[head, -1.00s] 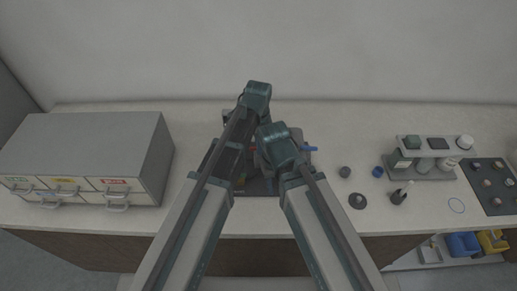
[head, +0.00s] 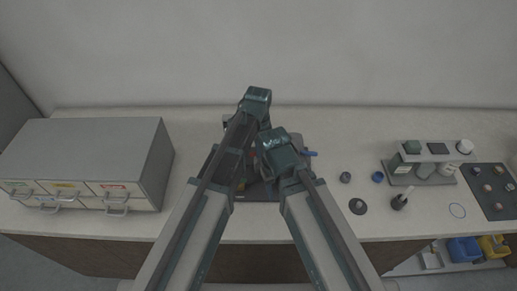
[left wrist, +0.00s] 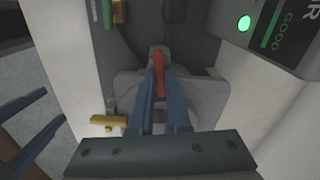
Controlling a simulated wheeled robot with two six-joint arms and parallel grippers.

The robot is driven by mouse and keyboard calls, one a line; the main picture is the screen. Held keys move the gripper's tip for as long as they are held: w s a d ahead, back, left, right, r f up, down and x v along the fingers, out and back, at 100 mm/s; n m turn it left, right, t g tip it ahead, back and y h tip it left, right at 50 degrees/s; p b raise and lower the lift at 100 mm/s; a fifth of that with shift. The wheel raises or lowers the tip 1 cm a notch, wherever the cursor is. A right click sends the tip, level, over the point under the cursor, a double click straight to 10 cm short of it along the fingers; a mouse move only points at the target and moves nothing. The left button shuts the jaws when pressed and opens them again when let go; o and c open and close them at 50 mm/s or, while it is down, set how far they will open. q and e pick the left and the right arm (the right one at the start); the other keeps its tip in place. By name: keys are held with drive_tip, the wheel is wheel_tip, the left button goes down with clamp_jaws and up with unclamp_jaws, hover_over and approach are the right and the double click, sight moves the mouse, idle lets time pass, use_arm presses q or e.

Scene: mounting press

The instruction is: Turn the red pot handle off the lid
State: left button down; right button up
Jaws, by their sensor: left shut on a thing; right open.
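In the left wrist view the red pot handle (left wrist: 159,82) runs lengthwise over a grey rounded part that looks like the lid (left wrist: 208,92). My left gripper (left wrist: 161,74) is shut on the red handle, with a blue finger on each side of it. My right gripper (left wrist: 62,106) shows at the left edge of that view, with its fingers apart and nothing between them. It is well clear of the handle. In the head view my arms cover most of the press (head: 262,195), and the handle and lid cannot be made out there.
A box with a lit green lamp (left wrist: 244,23) and the word GOOD stands beside the lid. A yellow lever (left wrist: 108,122) is near my left fingers. A grey drawer cabinet (head: 95,150) stands left on the counter; a bottle rack (head: 425,180) and small parts lie right.

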use_arm(q)
drive_tip(key=shift+n, duration=0.3)
drive_tip(key=n, duration=0.3)
drive_tip(key=shift+n, duration=0.4)
drive_tip(key=n, duration=0.4)
drive_tip(key=shift+n, duration=0.3)
drive_tip(key=n, duration=0.4)
drive_tip(key=shift+w, duration=0.1)
drive_tip(key=shift+n, duration=2.2)
drive_tip(key=c, duration=0.9)
unclamp_jaws()
